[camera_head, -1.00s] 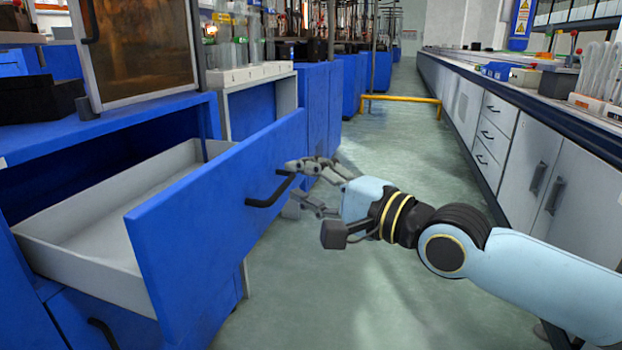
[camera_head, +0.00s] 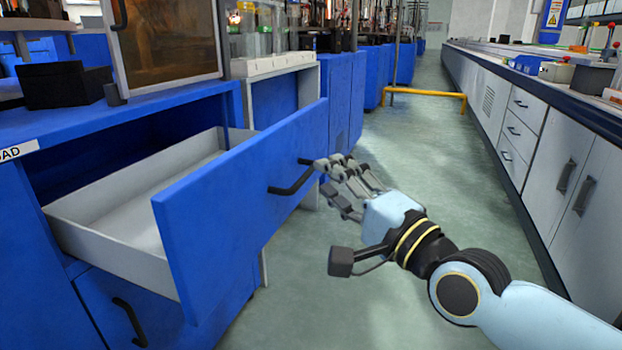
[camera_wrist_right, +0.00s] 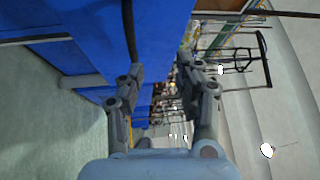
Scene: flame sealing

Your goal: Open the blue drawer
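The blue drawer (camera_head: 240,200) stands pulled out of the blue cabinet at the left, and its pale inside (camera_head: 110,225) shows empty. Its dark bar handle (camera_head: 292,182) is on the front face. My right gripper (camera_head: 335,182) is just right of the handle, its upper fingertip close to the handle's far end; I cannot tell whether they touch. In the right wrist view my right gripper (camera_wrist_right: 157,72) has its fingers spread with nothing between them. A dark bar that looks like the handle (camera_wrist_right: 129,30) lies beside the left fingertip. My left gripper is not in view.
A lower blue drawer with its own dark handle (camera_head: 130,322) is shut below. A black box (camera_head: 65,85) sits on the cabinet top. A grey-white counter (camera_head: 560,160) runs along the right. A yellow rail (camera_head: 425,93) crosses the clear floor farther back.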

